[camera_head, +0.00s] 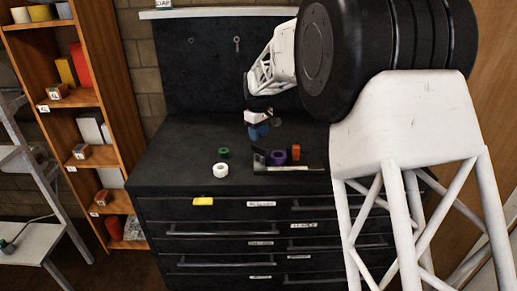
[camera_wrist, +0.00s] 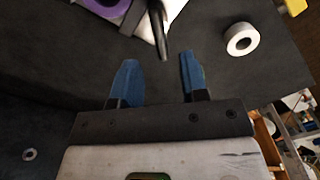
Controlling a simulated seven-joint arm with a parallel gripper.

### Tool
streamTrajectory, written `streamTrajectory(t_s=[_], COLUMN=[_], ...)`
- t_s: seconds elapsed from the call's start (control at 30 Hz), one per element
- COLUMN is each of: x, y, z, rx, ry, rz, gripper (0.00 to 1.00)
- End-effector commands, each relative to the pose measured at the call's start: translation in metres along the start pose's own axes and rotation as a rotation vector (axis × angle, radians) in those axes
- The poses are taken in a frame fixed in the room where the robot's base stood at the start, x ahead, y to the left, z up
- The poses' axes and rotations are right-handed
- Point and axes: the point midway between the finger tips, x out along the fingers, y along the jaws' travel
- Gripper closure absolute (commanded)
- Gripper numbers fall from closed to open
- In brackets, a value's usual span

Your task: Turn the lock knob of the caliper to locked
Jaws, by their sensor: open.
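My gripper (camera_head: 262,132) hangs above the black cabinet top, with its blue fingers pointing down. In the wrist view my gripper (camera_wrist: 159,68) is open, its fingers apart with nothing between their tips. What looks like the caliper (camera_head: 290,169) lies near the front edge of the top, a dark upright end at its left and a pale bar running right. In the wrist view a dark, narrow part of it (camera_wrist: 158,35) with a pale piece behind shows just beyond the fingertips, cut by the upper edge. I cannot make out the lock knob or its setting.
A purple ring (camera_head: 277,158) and an orange block (camera_head: 296,152) stand right behind the caliper. A white ring (camera_head: 220,170) and a green ring (camera_head: 224,153) lie to its left. A yellow piece (camera_head: 203,201) is at the cabinet's front. The left part of the top is clear.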

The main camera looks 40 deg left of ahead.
Motion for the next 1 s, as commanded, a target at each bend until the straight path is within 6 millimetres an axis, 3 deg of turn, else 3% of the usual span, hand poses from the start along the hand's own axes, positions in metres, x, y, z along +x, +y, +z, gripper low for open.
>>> streamTrajectory(t_s=[0.5,1.0], x=[0.057,0.067], y=[0.0,0.0], z=[0.0,0.0], rx=[0.0,0.0], ry=[0.0,0.0], rz=[0.0,0.0], gripper=[0.6,0.61])
